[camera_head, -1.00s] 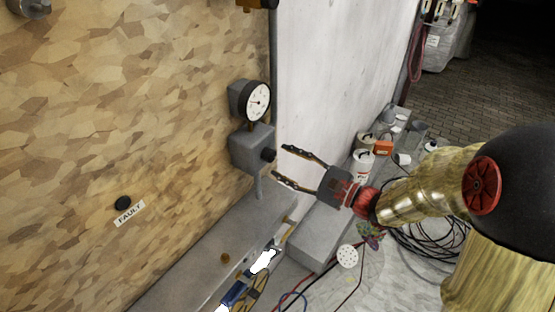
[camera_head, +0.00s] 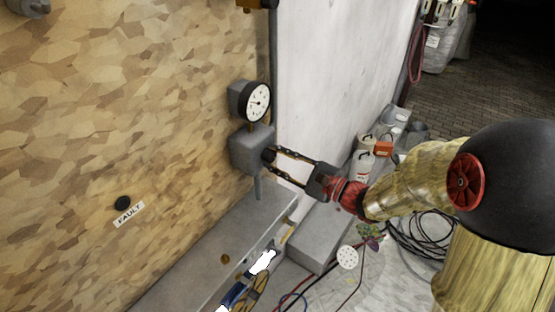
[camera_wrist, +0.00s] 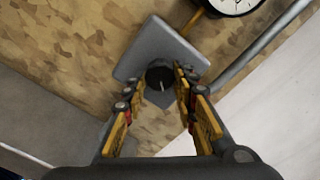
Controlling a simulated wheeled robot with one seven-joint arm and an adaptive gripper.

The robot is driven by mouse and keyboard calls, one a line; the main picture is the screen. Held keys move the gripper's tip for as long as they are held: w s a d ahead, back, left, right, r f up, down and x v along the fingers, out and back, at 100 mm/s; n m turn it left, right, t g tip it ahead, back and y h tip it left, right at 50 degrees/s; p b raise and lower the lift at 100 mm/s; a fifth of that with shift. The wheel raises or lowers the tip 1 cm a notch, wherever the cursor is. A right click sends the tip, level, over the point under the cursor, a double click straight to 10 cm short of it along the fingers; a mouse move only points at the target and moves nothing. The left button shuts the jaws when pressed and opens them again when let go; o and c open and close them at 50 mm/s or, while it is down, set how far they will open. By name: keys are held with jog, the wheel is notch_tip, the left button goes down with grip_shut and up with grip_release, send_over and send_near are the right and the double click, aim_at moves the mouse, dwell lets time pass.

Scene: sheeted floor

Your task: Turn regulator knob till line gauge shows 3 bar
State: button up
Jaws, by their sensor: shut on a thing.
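The regulator is a grey box (camera_head: 251,148) on the wooden wall, with a dark round knob (camera_wrist: 160,75) on its front face. The knob carries a pale line mark in the wrist view. The line gauge (camera_head: 257,102), with a white dial and black rim, sits just above the box. Its needle is too small to read. Only the gauge's lower edge (camera_wrist: 232,5) shows in the wrist view. My gripper (camera_head: 270,159) is shut on the knob, a finger on each side. The fingers largely hide the knob in the head view.
A grey ledge (camera_head: 215,250) runs below the regulator, with tools at its front. A pale wall (camera_head: 330,80) is right of it. Cans, an orange box (camera_head: 383,148) and cables (camera_head: 420,240) lie on the right. A FAULT label (camera_head: 129,214) is on the wooden wall.

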jog(key=c, duration=0.5)
jog(key=shift+m, duration=0.9)
jog(key=o, duration=1.1)
jog(key=shift+o, duration=0.2)
jog(key=v, duration=1.2)
